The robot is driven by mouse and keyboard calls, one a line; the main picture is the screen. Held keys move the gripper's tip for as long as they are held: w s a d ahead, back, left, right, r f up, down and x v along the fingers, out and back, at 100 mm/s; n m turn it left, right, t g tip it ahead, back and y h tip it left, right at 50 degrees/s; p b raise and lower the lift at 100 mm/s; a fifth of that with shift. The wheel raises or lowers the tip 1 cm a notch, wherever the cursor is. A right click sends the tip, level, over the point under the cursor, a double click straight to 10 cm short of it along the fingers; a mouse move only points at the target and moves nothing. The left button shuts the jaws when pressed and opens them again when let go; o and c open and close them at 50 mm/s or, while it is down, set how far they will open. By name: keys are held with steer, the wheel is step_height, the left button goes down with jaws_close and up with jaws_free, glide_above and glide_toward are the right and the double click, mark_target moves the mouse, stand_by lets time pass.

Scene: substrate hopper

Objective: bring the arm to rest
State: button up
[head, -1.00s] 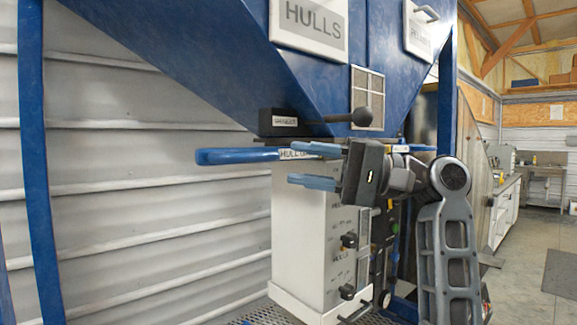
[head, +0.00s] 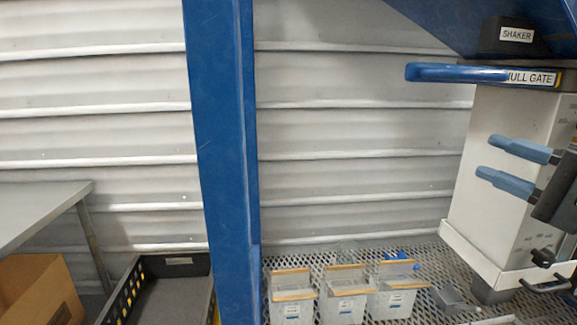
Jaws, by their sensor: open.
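My gripper (head: 517,166) is at the right edge of the head view, with two blue fingertips apart and nothing between them. It is in front of the white box (head: 495,135) under the hopper, below the blue HULL GATE handle (head: 455,73). I cannot tell whether the fingers touch the box. The rest of my arm is cut off by the right edge of the picture.
A blue post (head: 222,150) stands left of centre. A black crate (head: 165,267), a cardboard box (head: 40,290) and a grey table (head: 40,205) are at the left. The SHAKER block (head: 515,37) is above the gate.

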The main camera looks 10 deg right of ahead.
steer(key=s+a+f+m+h, duration=0.1)
steer(key=s+a+f+h, duration=0.15)
steer(key=f, duration=0.65)
steer(key=s+a+f+m+h, duration=0.15)
steer(key=f+h, duration=0.25)
steer(key=f, duration=0.5)
steer(key=s+a+f+n+h, duration=0.1)
steer(key=s+a+f+h, duration=0.15)
steer(key=s+f, duration=0.6)
steer(key=s+a+n, duration=0.2)
steer(key=s+n, duration=0.2)
steer(key=s, duration=0.4)
steer(key=s+a+n+g+h, duration=0.1)
steer(key=s+n, duration=0.3)
steer(key=s, duration=0.5)
steer(key=s+a+n, duration=0.2)
steer(key=s+n, duration=0.2)
steer(key=s, duration=0.4)
steer(key=shift+s+a+f+g, duration=0.3)
steer(key=shift+f+g, duration=0.05)
steer(key=shift+g, duration=0.05)
steer(key=shift+d, duration=0.1)
